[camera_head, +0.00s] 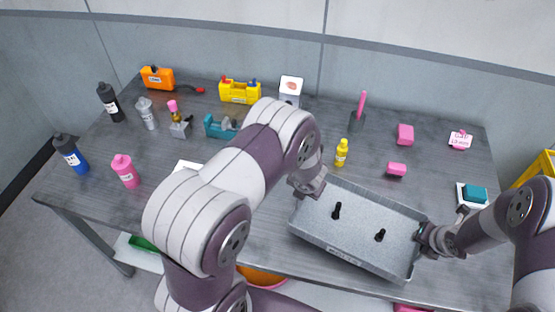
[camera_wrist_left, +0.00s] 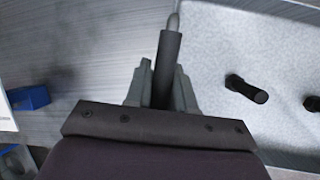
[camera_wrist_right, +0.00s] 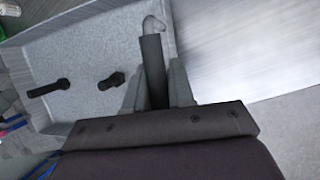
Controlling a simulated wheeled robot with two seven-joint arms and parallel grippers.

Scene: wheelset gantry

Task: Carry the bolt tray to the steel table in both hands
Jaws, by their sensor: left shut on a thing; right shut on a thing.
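The bolt tray (camera_head: 358,222) is a grey, shallow rectangular tray with lettering on its front wall. It is over the front right part of the steel table (camera_head: 270,220); I cannot tell whether it touches the top. Two black bolts (camera_head: 337,211) (camera_head: 380,235) are in it. My left gripper (camera_head: 312,190) is shut on the tray's left end, and my right gripper (camera_head: 424,238) is shut on its right end. The bolts also show in the left wrist view (camera_wrist_left: 247,89) and in the right wrist view (camera_wrist_right: 48,88).
A yellow bottle (camera_head: 342,153) and a pink block (camera_head: 396,169) stand just behind the tray. A teal block on a white pad (camera_head: 474,195) is near my right arm. Several bottles and tools fill the table's left and back. An orange bowl (camera_head: 262,278) is below the front edge.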

